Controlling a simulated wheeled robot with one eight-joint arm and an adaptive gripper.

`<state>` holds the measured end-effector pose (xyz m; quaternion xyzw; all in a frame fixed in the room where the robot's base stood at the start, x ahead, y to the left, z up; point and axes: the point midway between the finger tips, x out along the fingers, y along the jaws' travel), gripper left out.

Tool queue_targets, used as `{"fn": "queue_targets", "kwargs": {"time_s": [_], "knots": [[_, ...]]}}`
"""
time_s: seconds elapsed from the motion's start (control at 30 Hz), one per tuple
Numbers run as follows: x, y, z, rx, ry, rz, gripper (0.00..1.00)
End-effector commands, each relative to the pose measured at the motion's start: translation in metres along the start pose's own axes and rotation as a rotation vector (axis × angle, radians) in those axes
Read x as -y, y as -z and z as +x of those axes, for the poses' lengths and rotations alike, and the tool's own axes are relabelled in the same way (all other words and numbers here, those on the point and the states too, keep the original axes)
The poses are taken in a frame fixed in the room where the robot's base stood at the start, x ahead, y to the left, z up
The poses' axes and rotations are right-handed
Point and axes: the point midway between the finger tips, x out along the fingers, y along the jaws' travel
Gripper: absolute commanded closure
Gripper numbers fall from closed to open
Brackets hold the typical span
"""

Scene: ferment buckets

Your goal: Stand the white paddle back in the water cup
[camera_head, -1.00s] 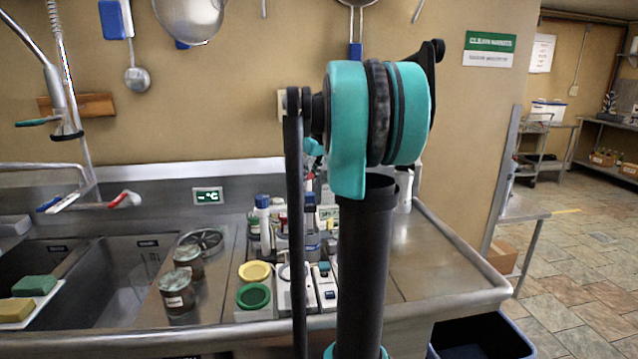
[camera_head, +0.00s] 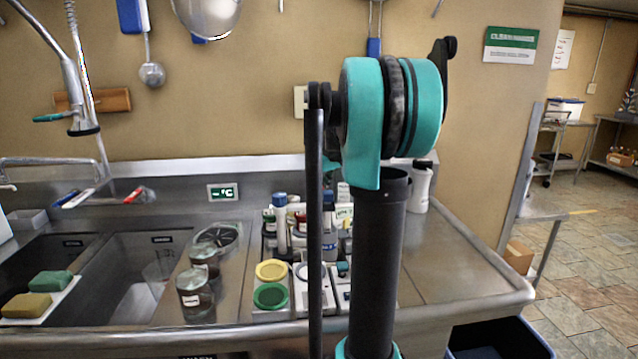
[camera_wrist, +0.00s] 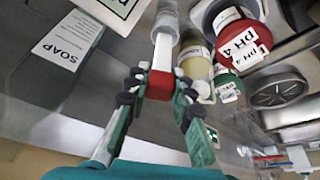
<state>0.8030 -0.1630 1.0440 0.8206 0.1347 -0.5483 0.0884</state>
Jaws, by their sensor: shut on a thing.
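In the wrist view my gripper (camera_wrist: 160,80) is shut on the white paddle (camera_wrist: 162,52), at its red grip (camera_wrist: 159,86). The paddle's white shaft runs away from the fingers toward a greyish cup (camera_wrist: 166,18) at the top edge, which looks like the water cup. The shaft's far end overlaps the cup; I cannot tell whether it is inside or in front of it. In the head view my arm hides the gripper and the paddle, and the water cup cannot be made out.
Red-labelled pH 4 container (camera_wrist: 240,40) and other bottles stand close right of the paddle in the wrist view. A soap container (camera_wrist: 68,42) is at left. In the head view, yellow (camera_head: 271,270) and green (camera_head: 271,295) lids are left of my arm. The counter's right side (camera_head: 450,260) is clear.

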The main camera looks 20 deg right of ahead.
Motion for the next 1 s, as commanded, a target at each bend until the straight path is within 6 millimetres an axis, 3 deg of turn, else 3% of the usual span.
{"fn": "queue_targets", "kwargs": {"time_s": [0.4, 0.9, 0.93, 1.0], "knots": [[0.000, -0.013, 0.032, 0.000, 0.000, 0.000, 0.99], [0.000, -0.016, 0.039, 0.000, 0.000, 0.000, 0.99], [0.000, -0.016, 0.039, 0.000, 0.000, 0.000, 0.76], [0.000, -0.016, 0.039, 0.000, 0.000, 0.000, 0.68]]}}
